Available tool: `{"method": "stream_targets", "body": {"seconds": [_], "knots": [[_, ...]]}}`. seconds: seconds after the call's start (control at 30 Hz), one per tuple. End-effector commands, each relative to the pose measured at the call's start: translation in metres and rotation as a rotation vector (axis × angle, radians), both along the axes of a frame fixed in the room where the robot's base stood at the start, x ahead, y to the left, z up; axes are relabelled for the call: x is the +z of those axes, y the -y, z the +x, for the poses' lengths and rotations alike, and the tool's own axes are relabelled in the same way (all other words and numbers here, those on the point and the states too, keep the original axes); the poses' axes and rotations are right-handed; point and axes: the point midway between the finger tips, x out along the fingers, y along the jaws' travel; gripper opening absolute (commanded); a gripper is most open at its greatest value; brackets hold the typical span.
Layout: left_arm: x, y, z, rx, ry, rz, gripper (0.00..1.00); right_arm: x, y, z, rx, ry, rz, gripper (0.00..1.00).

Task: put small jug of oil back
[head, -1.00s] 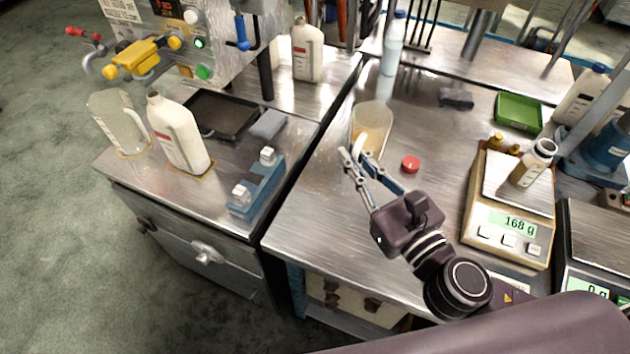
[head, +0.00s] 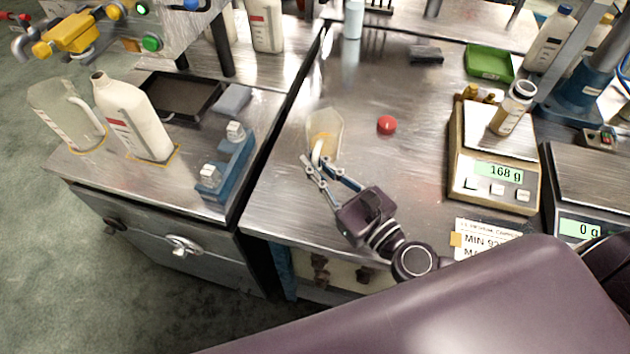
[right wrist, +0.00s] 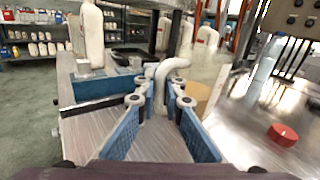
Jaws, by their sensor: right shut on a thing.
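The small jug of oil (head: 324,128) is clear, with amber oil low in it. It is over the left part of the steel bench (head: 290,190) in the head view. My right gripper (head: 318,168) is shut on its pale handle. The right wrist view shows the curved handle (right wrist: 167,75) between the blue-padded fingers (right wrist: 158,105), with the amber body just beyond, partly hidden by a finger. I cannot tell whether the jug's base touches the bench. My left gripper is not in view.
A red cap (head: 387,124) lies right of the jug. A scale reading 168 g (head: 490,185) bears a small bottle (head: 514,108). On the left cabinet stand a larger clear jug (head: 62,112), a white bottle (head: 135,120) and a blue holder (head: 228,168). A gap separates cabinet and bench.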

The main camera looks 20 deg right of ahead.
Motion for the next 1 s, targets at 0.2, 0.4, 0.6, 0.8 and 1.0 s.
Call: {"method": "stream_targets", "body": {"seconds": [0.2,0.4,0.6,0.8,1.0], "knots": [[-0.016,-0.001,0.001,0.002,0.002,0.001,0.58,-0.028,0.0,0.0,0.0,0.001,-0.003,0.0],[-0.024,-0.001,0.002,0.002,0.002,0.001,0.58,-0.045,0.0,0.0,-0.001,0.002,-0.002,0.0],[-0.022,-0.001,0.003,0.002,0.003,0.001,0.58,-0.043,0.0,0.0,-0.001,0.002,0.0,0.0],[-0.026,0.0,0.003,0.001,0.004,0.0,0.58,-0.048,0.0,0.0,0.0,0.0,-0.001,0.09],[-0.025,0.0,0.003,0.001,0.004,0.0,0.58,-0.047,0.0,0.0,0.0,0.0,-0.001,0.26]]}}
